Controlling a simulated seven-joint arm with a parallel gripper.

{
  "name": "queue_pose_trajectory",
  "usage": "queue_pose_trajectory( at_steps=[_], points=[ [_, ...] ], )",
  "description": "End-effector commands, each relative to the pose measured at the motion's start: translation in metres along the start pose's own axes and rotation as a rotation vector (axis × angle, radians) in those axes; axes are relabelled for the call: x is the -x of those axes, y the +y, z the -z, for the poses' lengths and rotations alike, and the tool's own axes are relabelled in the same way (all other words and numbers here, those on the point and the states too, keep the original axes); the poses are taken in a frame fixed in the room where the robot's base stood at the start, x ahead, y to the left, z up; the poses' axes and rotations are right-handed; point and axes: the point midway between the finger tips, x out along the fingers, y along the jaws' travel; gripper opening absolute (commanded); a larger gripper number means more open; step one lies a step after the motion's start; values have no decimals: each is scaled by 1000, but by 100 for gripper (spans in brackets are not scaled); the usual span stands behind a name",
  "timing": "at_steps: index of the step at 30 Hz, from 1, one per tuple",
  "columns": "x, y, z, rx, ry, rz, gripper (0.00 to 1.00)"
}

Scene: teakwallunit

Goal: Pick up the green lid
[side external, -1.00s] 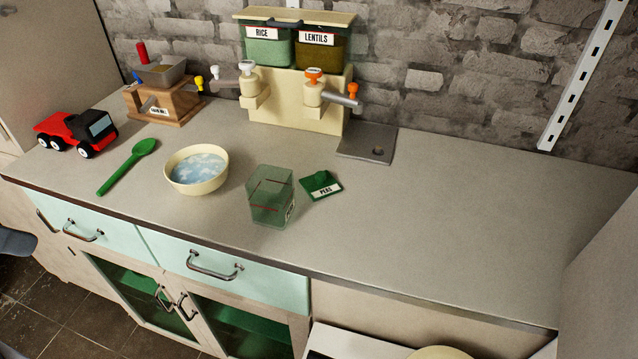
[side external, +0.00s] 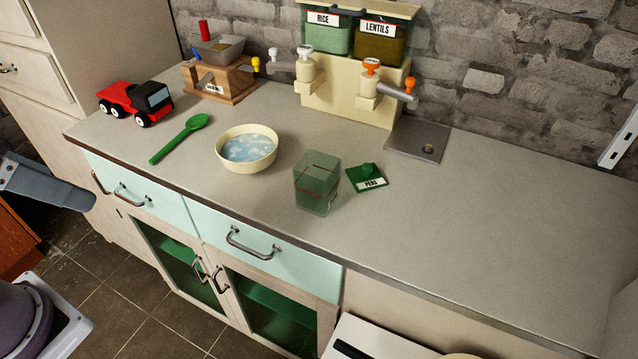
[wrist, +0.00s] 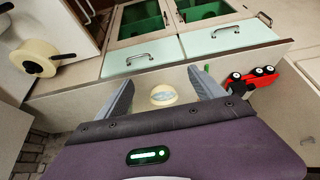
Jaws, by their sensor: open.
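The green lid (side external: 368,177) is a small dark green square with a raised knob and a white PEAS label. It lies flat on the counter in the side external view. A clear greenish square jar (side external: 317,183) stands upright just left of it, apart from it. My gripper (wrist: 160,76) is open in the wrist view, its two grey fingers spread with nothing held between them. The cream bowl shows beyond the fingers. I cannot make out the lid in the wrist view. Grey and purple parts at the left edge of the side external view are far from the lid.
The cream bowl (side external: 246,148) of bluish-white contents, a green spoon (side external: 180,138) and a red toy truck (side external: 136,103) stand left of the jar. A dispenser (side external: 350,90) and a metal plate (side external: 418,140) are behind the lid. The counter (side external: 480,215) is clear to the right.

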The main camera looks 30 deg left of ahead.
Motion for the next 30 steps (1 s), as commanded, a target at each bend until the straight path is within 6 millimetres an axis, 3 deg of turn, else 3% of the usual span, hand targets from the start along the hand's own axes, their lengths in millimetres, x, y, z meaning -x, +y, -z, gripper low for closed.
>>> queue_pose_trajectory(
  at_steps=[9, 10, 15, 23, 26, 29, 30],
  points=[
    [0, 0, 0, 0, 0, 0, 78],
    [0, 0, 0, 0, 0, 0, 76],
    [0, 0, 0, 0, 0, 0, 45],
    [0, 0, 0, -1, 0, 0, 45],
    [1, 4, 21, -40, -10, -6, 45],
    [-7, 20, 79, -156, -33, -30, 45],
    [-17, 32, 107, -217, -44, -46, 45]
  ],
)
